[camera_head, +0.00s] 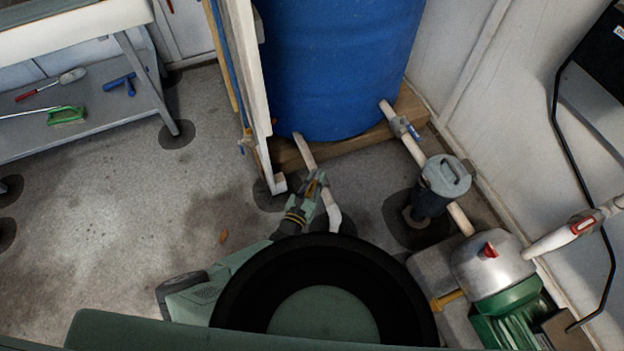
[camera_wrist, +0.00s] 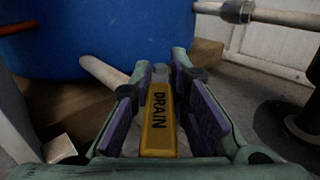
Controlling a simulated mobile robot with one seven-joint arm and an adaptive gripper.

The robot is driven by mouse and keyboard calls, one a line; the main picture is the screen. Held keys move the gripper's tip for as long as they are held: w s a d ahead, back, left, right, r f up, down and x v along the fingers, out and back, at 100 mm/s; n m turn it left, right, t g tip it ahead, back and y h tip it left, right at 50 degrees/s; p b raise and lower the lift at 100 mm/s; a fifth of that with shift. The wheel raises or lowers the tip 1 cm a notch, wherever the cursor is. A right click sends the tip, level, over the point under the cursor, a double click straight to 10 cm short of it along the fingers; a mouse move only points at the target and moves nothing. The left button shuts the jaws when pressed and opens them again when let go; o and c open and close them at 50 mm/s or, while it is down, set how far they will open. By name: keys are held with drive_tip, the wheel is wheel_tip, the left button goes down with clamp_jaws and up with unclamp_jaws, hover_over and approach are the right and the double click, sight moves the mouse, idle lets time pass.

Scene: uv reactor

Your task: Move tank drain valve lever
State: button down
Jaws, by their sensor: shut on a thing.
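The yellow drain valve lever (camera_wrist: 158,122), marked DRAIN, lies between the purple finger pads of my gripper (camera_wrist: 158,115) in the wrist view. My gripper is shut on it. In the head view my gripper (camera_head: 314,188) is at the white drain pipe (camera_head: 305,150), low in front of the blue tank (camera_head: 338,70), and mostly covers the lever. The drain pipe also shows in the wrist view (camera_wrist: 98,72), running from the tank toward the lever. The valve body is largely hidden behind the lever and fingers.
A wooden base (camera_head: 350,146) carries the tank. A white upright panel (camera_head: 247,90) stands close left of my gripper. To the right are another pipe with a blue-handled valve (camera_head: 405,128), a grey filter housing (camera_head: 445,180) and a green pump (camera_head: 510,310). Floor at left is mostly clear.

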idle(0.4)
drive_tip(key=c, duration=1.5)
unclamp_jaws()
drive_tip(key=v, duration=1.2)
